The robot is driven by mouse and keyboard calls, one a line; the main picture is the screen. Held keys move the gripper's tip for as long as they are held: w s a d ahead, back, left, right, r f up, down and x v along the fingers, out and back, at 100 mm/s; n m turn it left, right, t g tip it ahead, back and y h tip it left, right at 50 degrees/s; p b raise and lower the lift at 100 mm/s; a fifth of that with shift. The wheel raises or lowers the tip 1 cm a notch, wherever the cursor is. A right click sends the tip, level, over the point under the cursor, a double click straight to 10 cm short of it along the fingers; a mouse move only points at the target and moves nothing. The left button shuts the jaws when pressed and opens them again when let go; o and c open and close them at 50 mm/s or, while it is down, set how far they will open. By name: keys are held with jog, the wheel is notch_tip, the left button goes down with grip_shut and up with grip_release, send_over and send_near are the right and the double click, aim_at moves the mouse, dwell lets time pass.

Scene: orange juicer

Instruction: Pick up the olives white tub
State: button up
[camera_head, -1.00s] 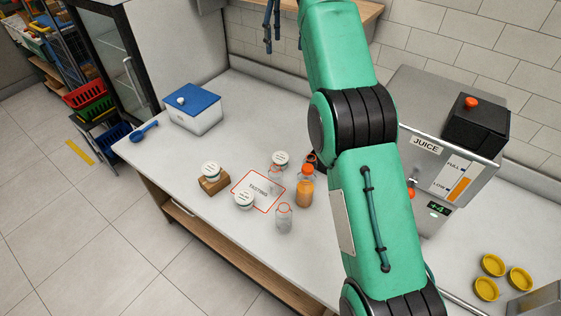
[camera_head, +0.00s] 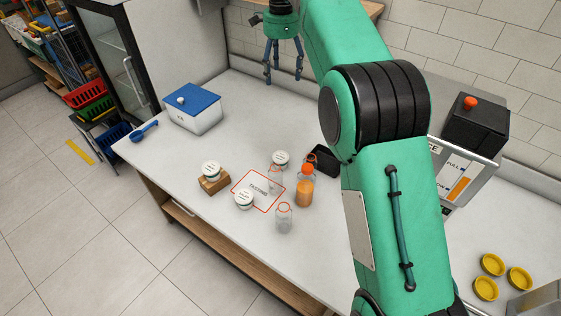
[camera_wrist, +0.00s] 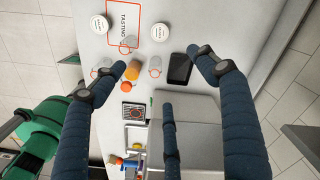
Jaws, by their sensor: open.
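Three white tubs with printed lids stand on the counter in the head view: one on a wooden block (camera_head: 210,168), one at the front edge of the tasting mat (camera_head: 244,198), one behind the mat (camera_head: 281,158). The lettering is too small to tell which is the olives tub. Two tubs show at the top of the wrist view, one at left (camera_wrist: 99,24) and one at centre (camera_wrist: 160,32). My gripper (camera_head: 281,76) is open and empty, fingers pointing down, above the back of the counter, well apart from the tubs. Its spread fingers also show in the wrist view (camera_wrist: 150,78).
An orange juice bottle (camera_head: 305,187), clear bottles (camera_head: 284,219) and a black tray-like object (camera_head: 324,160) stand close to the tubs. A blue-lidded container (camera_head: 193,112) is at back left. The juicer (camera_head: 460,170) is at right. The counter's back left middle is clear.

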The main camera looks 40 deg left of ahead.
send_over(281, 156)
notch_tip(281, 156, down, 29)
jog(key=shift+r, duration=0.25)
jog(key=shift+f, duration=0.1)
jog(key=shift+f+b, duration=0.75)
jog(key=shift+f, duration=3.5)
jog(key=shift+a+f+b, duration=0.1)
jog(key=shift+f+b, duration=0.75)
jog(key=shift+f, duration=1.75)
jog(key=shift+c, duration=0.2)
jog(key=c, duration=1.2)
